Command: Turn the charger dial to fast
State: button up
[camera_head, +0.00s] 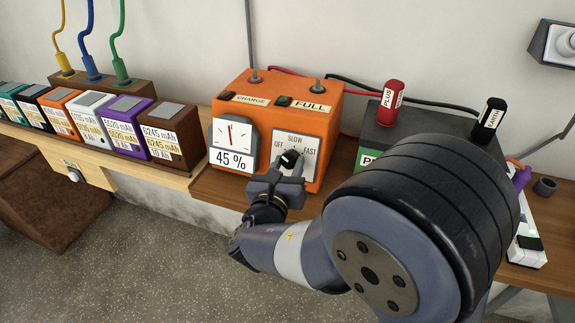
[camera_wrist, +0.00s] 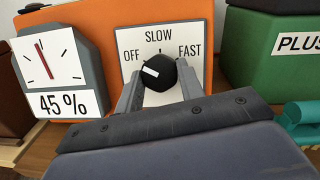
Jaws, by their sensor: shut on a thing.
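The orange charger (camera_head: 255,110) stands on the wooden bench, with a white dial plate (camera_wrist: 205,28) reading OFF at left, SLOW at top and FAST at right. The round black dial (camera_wrist: 161,74) has a white mark on its left side, nearer OFF than FAST; it also shows in the head view (camera_head: 291,160). My gripper (camera_wrist: 160,88) is shut on the dial from below, one finger at each side. In the head view my gripper (camera_head: 278,182) is in front of the plate and hides its lower part.
A gauge (camera_head: 233,146) on the charger reads 45 %. A green battery (camera_head: 385,140) with red PLUS and black caps stands right, partly behind my arm. Several coloured battery packs (camera_head: 170,135) line the left. Cables run along the wall behind.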

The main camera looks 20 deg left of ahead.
jog(key=shift+c, duration=0.8)
